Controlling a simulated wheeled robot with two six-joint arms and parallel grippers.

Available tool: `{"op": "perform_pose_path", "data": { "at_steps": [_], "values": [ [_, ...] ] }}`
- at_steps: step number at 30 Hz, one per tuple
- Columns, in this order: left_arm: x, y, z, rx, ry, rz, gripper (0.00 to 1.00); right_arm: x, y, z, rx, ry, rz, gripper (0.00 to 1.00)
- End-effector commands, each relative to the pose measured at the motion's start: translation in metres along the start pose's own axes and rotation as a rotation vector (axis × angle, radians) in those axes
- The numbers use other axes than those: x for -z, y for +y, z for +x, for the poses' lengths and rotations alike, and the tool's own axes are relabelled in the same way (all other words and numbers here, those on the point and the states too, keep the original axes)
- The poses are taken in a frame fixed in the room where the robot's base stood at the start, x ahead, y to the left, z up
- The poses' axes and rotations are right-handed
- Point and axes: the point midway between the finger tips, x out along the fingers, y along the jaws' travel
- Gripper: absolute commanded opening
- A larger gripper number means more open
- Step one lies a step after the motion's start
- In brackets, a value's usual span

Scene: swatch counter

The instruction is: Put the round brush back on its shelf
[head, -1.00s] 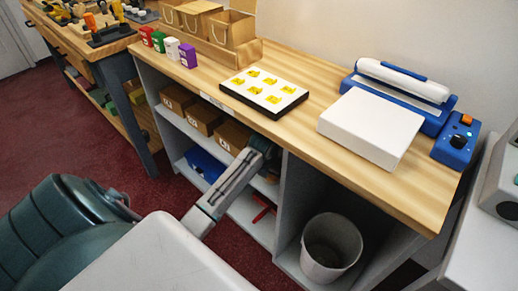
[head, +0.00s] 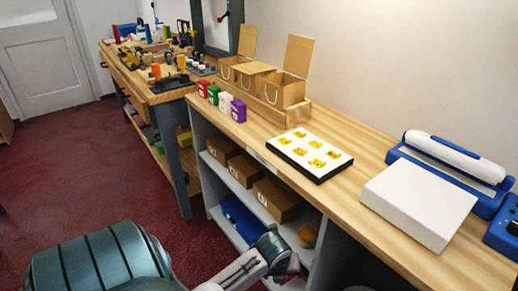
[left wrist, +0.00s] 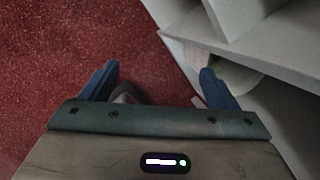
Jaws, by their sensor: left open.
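A tan, rounded thing (head: 308,235) sits on the upper shelf under the counter, right of the cardboard boxes. It may be the round brush, but it is too small to be sure. The shelf unit (head: 215,182) is grey with open compartments. My left gripper (left wrist: 158,84) is open, its two blue fingers wide apart, over the red carpet beside the unit's pale panels. I see nothing held between the fingers. In the head view the left arm's end is in front of the lower shelf and partly hides it. My right gripper is not in view.
Cardboard boxes (head: 274,199) fill the upper shelf; a blue thing (head: 240,217) lies below. The counter top bears a white board with yellow pieces (head: 309,155), small coloured boxes (head: 224,103) and a white block (head: 418,204). Red carpet (head: 80,170) is clear at left.

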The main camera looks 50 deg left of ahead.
Motion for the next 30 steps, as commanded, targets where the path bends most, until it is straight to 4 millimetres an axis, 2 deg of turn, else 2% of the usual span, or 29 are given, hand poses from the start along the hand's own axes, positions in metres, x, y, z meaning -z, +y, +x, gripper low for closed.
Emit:
{"op": "perform_pose_path", "data": {
  "at_steps": [1, 9, 21, 25, 30],
  "values": [
    [0.012, 0.004, -0.002, 0.001, 0.002, -0.125, 0.82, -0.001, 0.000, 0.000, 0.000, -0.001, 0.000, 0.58],
    [0.058, 0.024, -0.021, 0.009, -0.009, -0.851, 0.82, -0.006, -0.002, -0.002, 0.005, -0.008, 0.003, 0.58],
    [0.112, 0.054, -0.059, 0.035, -0.021, -1.899, 0.82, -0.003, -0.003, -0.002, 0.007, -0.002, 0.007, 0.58],
    [0.120, 0.060, -0.068, 0.046, -0.024, -2.117, 0.82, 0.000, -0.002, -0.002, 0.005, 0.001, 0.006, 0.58],
    [0.125, 0.063, -0.073, 0.052, -0.026, -2.241, 0.82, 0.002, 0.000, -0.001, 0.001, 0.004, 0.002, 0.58]
  ]
}}
